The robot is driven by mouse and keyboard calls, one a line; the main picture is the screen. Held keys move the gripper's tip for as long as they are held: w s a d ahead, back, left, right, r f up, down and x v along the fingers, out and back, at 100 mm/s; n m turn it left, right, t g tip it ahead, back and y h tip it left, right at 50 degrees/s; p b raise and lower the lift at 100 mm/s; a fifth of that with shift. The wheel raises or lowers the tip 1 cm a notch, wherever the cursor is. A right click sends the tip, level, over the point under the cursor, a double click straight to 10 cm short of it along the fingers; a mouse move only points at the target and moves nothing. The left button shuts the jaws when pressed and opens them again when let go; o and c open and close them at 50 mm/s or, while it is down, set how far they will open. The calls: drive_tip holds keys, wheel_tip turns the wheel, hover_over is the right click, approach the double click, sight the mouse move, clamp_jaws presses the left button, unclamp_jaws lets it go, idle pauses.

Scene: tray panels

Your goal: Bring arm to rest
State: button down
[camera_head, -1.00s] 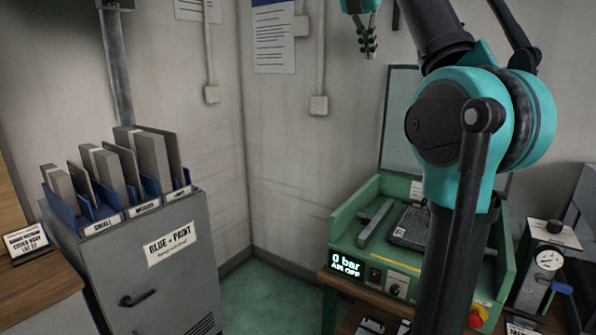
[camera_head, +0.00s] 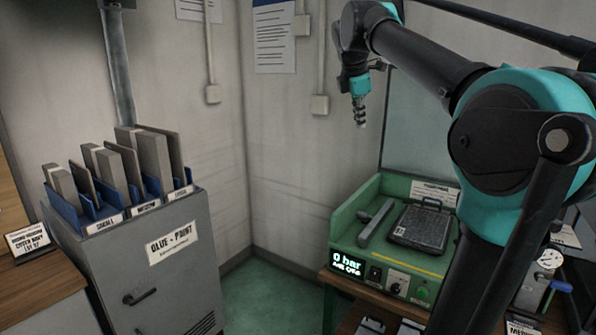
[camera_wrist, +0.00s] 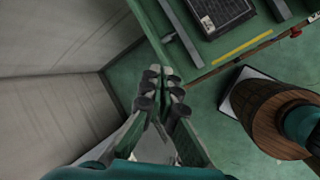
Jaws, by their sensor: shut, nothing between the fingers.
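My gripper (camera_head: 361,112) hangs in the air in the head view, fingers pointing down, left of and above the green bench unit (camera_head: 345,222). Its fingers are shut with nothing between them. The wrist view shows the gripper (camera_wrist: 162,75) with its fingertips together, above the green floor and beside the bench unit. My arm reaches from the right side of the head view, bent at the teal elbow.
A grey cabinet (camera_head: 165,285) at left carries blue racks of grey panels (camera_head: 152,160). Green floor is clear between cabinet and bench.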

drive_tip(key=s+d+f+m, duration=0.1)
drive_tip(key=s+f+m, duration=0.25)
drive_tip(key=f, duration=0.55)
drive_tip(key=s+f+m+y, duration=0.15)
drive_tip(key=f+m, duration=0.25)
drive_tip(key=f, duration=0.5)
drive_tip(key=s+d+f+m, duration=0.1)
drive_tip(key=s+f+m, duration=0.2)
drive_tip(key=f, duration=0.6)
drive_tip(key=s+f+m+y, duration=0.1)
drive_tip(key=s+f+m, duration=0.8)
drive_tip(key=s+f, duration=0.8)
wheel_tip(320, 180, down, 3)
drive_tip(key=shift+s+a+r+g, duration=0.1)
drive_tip(key=shift+s+a+g, duration=0.15)
drive_tip(key=shift+g, duration=0.15)
drive_tip(key=shift+w, duration=0.1)
